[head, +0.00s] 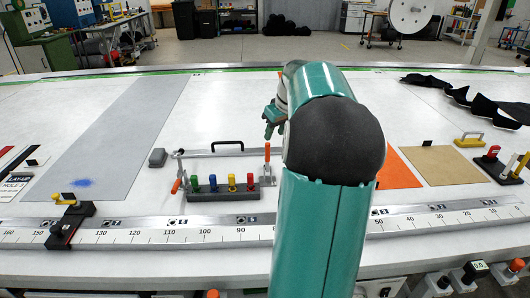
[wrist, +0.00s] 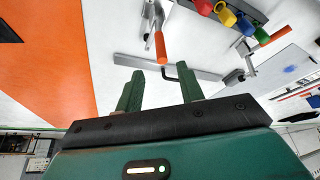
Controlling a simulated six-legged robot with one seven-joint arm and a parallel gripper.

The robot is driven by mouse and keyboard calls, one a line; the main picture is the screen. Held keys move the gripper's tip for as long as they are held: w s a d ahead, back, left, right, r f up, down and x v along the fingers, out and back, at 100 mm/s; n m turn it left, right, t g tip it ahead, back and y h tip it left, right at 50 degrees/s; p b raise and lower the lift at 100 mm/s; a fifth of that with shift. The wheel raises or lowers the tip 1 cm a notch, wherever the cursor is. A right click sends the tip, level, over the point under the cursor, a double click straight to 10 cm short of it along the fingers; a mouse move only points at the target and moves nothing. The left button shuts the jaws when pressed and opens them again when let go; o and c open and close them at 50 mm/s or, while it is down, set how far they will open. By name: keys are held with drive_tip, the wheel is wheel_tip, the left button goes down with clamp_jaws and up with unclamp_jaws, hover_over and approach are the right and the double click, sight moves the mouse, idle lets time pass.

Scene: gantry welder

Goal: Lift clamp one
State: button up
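Two clamps with orange handles stand at the ends of a grey bar (head: 205,154) with a black handle. One clamp (head: 267,153) is at the bar's right end, the other clamp (head: 177,184) at its left end. I cannot tell which is clamp one. In the wrist view, one orange handle (wrist: 160,46) is upper middle and the other (wrist: 272,37) upper right. My gripper (head: 270,122) is above the table near the right clamp, partly hidden by my arm. Its two green fingers (wrist: 160,86) are apart and empty, with the bar's black handle showing beyond them.
A dark rack (head: 222,194) with blue, green, yellow and red knobs stands just in front of the bar. A metal ruler rail (head: 150,236) runs along the front edge. An orange sheet (head: 397,171) and tan sheet (head: 447,165) lie right. Dark cloth (head: 480,105) lies far right.

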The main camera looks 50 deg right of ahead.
sight(266, 152)
drive_tip(key=x, duration=1.1)
drive_tip(key=shift+w+f, duration=0.2)
drive_tip(key=shift+w, duration=0.1)
clamp_jaws()
